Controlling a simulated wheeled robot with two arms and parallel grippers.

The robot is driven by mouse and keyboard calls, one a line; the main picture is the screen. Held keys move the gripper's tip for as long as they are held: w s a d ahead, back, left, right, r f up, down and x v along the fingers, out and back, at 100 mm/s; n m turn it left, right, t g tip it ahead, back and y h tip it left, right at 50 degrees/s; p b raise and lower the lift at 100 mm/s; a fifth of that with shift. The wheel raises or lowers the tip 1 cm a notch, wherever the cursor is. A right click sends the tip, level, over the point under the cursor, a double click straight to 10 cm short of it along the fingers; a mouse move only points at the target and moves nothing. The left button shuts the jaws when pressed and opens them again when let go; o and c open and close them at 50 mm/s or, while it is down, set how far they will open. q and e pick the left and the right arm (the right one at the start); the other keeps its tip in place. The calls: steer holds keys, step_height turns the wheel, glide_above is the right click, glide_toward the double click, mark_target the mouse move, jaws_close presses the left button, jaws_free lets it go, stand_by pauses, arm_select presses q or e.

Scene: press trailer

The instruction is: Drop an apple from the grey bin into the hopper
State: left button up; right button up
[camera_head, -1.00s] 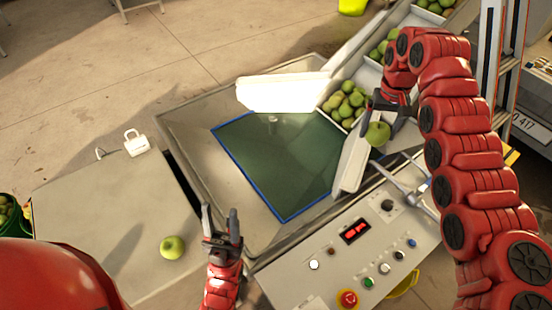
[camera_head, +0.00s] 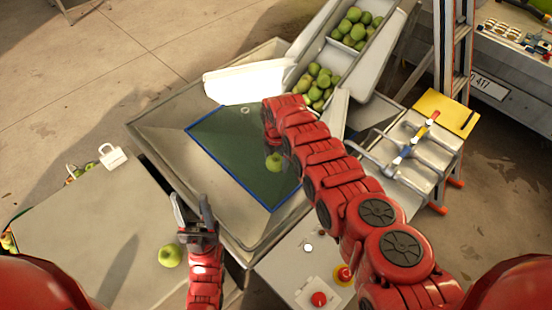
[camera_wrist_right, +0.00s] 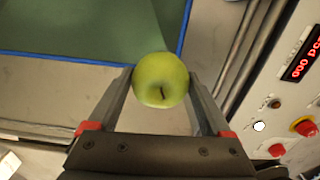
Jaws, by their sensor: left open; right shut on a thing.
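My right gripper (camera_head: 274,155) is shut on a green apple (camera_head: 274,162). In the right wrist view the apple (camera_wrist_right: 161,78) sits between both fingers, stem towards the camera. In the head view it appears over the green panel with a blue edge (camera_head: 232,155), inside the wide, sloped metal hopper (camera_head: 160,135). The height of the apple above the panel is hard to tell. My left gripper (camera_head: 192,212) is open and empty, fingers up, beside the hopper's near left edge. Light grey bins (camera_head: 345,62) with several green apples stand behind the hopper.
One green apple (camera_head: 170,255) lies on the grey table (camera_head: 80,220) at left, near my left gripper. A white padlock-shaped object (camera_head: 112,156) is at its back edge. A control panel (camera_head: 300,262) with a red button is in front. A ladder (camera_head: 455,50) stands at right.

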mark_target(276, 157)
step_height(276, 157, down, 6)
steer(key=b, duration=0.5)
steer(key=shift+b, duration=0.35)
steer(key=o, duration=1.3)
step_height(276, 157, up, 4)
steer(key=shift+f+p, duration=0.25)
steer(key=shift+p, duration=0.9)
steer(key=shift+a+r+b, duration=0.1)
steer(key=shift+r+b, duration=0.2)
steer(key=shift+b, duration=0.1)
step_height(276, 157, up, 7)
steer(key=shift+w+f+b, duration=0.1)
steer(key=shift+f+b, duration=0.1)
steer(key=shift+b, duration=0.75)
step_height(276, 157, up, 7)
steer(key=shift+f+p, duration=0.15)
steer(key=shift+p, duration=0.4)
